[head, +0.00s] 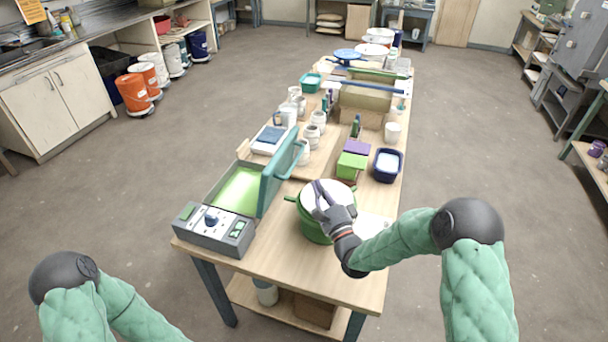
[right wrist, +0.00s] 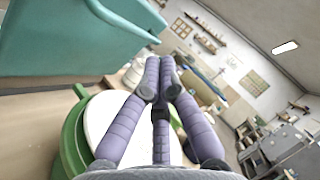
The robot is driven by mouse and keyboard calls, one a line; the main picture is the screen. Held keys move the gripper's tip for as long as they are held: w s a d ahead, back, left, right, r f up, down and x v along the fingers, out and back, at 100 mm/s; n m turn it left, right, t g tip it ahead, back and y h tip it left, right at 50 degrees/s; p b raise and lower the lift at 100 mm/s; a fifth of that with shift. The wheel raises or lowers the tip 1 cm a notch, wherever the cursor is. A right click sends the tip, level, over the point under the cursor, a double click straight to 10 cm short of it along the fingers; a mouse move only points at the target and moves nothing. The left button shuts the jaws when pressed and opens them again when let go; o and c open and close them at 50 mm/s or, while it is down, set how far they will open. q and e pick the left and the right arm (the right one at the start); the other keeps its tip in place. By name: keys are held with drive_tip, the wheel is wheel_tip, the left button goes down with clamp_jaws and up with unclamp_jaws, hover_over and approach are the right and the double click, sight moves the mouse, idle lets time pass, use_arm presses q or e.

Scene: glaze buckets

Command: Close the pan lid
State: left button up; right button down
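The electric pan (head: 213,228) stands at the table's near left corner, a grey box with a dial and a bright green inside. Its teal lid (head: 278,178) stands raised, nearly upright, along the pan's right side, with a bar handle on its outer face. The lid also fills the upper left of the right wrist view (right wrist: 70,40). My right gripper (head: 318,192) is above the white top of a green bucket, right of the lid and apart from it. Its purple fingers (right wrist: 161,78) come together at the tips with nothing visible between them. My left gripper is out of view.
The green bucket (head: 312,232) stands close to the right of the lid. A green block (head: 350,166), a dark blue tub (head: 387,166) and several mugs and jars crowd the table behind. The floor left of the table (head: 130,190) is clear.

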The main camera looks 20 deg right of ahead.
wheel_tip(320, 180, down, 4)
drive_tip(key=b, duration=0.2)
drive_tip(key=shift+r+b, duration=0.15)
drive_tip(key=shift+b, duration=0.25)
drive_tip(key=b+x, duration=0.1)
drive_tip(key=x, duration=0.9)
drive_tip(key=shift+r+b, duration=0.1)
drive_tip(key=shift+b, duration=0.25)
drive_tip(key=shift+r, duration=0.1)
